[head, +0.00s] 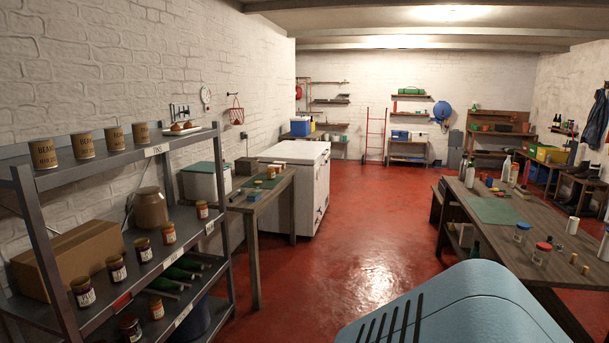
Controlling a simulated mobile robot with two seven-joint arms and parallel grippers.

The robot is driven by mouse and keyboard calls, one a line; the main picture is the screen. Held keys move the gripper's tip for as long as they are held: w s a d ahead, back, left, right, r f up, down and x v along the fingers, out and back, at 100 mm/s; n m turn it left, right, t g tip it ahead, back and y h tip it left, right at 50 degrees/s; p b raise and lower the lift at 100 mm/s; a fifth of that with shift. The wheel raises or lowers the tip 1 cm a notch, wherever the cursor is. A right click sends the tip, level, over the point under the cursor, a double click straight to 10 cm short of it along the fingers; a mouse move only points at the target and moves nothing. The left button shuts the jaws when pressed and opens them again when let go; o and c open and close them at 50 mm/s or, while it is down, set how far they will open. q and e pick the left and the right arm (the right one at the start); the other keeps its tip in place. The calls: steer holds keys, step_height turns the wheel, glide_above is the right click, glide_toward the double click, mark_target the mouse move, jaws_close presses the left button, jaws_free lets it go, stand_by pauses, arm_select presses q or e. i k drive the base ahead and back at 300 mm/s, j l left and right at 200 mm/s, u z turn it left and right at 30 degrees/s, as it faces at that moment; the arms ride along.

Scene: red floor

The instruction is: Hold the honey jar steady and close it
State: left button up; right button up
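I cannot tell for sure which jar is the honey jar. Small jars with amber or orange contents (169,234) and (202,210) stand on the middle board of the grey shelf at left, and their lids look on. Dark-filled jars (117,269) stand in the same row. Neither of my grippers shows in the head view.
The grey metal shelf (22,186) also holds labelled tins (83,145), a cardboard box (75,258) and a large brown jar (150,209). A white chest freezer (312,185) stands behind a small wooden table. The dark wooden table (545,211) is at right. Red floor (350,225) lies open between.

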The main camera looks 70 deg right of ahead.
mark_target(272, 170)
steer(key=z, duration=1.95)
